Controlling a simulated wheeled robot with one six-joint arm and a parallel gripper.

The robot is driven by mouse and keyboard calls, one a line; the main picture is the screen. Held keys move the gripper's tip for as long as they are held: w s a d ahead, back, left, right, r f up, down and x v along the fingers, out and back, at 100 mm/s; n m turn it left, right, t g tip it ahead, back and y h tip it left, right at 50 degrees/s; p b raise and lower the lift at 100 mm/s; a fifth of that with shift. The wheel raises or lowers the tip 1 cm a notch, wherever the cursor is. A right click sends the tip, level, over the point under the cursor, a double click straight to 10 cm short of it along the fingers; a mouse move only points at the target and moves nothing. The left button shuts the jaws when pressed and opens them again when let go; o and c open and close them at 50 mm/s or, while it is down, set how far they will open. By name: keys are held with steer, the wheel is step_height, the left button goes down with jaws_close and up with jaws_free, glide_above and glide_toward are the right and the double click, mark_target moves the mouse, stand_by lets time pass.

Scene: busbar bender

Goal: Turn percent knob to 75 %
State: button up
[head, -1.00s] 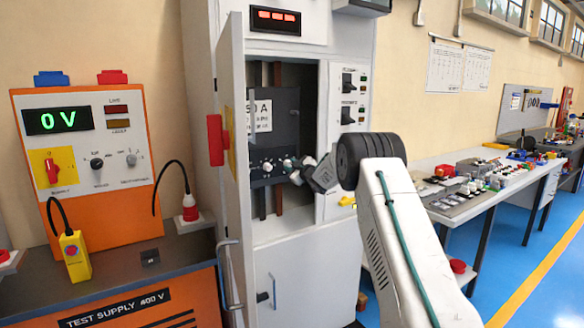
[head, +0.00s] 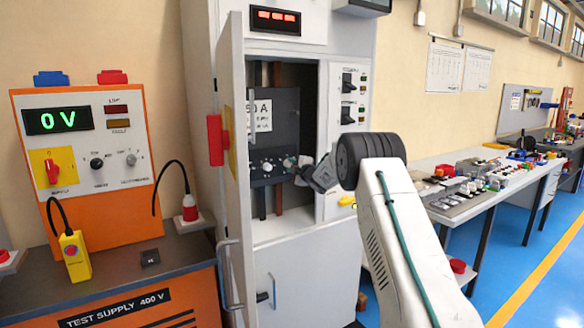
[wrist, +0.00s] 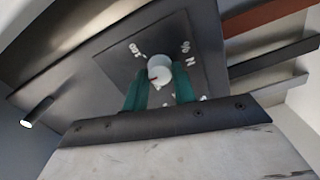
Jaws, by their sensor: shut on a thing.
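The percent knob (wrist: 160,67) is a small pale round knob on a dark square plate (wrist: 118,65) in the wrist view. A small red mark shows at the lower left of its face. White print around it includes "100" at the upper left and "%" at the upper right; other marks are partly hidden. My gripper (wrist: 160,74) has its green-padded fingers on both sides of the knob and is shut on it. In the head view my gripper (head: 293,163) reaches the dark breaker unit (head: 285,110) inside the cabinet, hiding part of its knob row.
The open cabinet door (head: 236,150) with a red handle (head: 215,140) stands left of my gripper. The cabinet's right panel (head: 349,130) carries switches. An orange test supply (head: 130,215) reading 0 V stands at the left, and a cluttered workbench (head: 470,205) at the right.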

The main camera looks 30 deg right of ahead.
steer(key=shift+f, duration=0.1)
stand_by(0.3)
steer(key=o, duration=1)
steer(key=s, duration=0.8)
steer(key=shift+w+d, duration=0.1)
